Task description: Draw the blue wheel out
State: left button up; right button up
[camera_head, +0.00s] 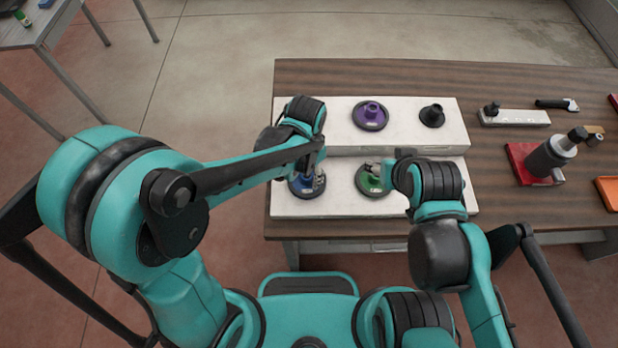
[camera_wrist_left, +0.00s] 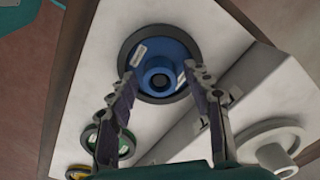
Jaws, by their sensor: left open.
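The blue wheel (camera_head: 302,188) lies on the front white step at its left end, partly covered by my left gripper (camera_head: 314,178). In the left wrist view the blue wheel (camera_wrist_left: 162,62) shows a dark rim, a raised hub and pale labels. My left gripper (camera_wrist_left: 161,75) is open, with its fingertips on either side of the wheel's near part; the hub is between them, and I see no grip on it.
A purple wheel (camera_head: 370,114) and a black one (camera_head: 432,116) sit on the raised back step (camera_head: 400,142). A white wheel (camera_wrist_left: 272,146) and a yellow one (camera_wrist_left: 78,172) show in the left wrist view.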

pick_arm(q)
grip_shut()
jog(key=shift+r+p, duration=0.5)
jog(key=shift+r, duration=0.15)
dwell(0.4)
jog(key=shift+r+p, duration=2.15)
jog(key=shift+r, duration=0.7)
notch_tip(320, 180, up, 4)
jog(key=p, duration=0.3)
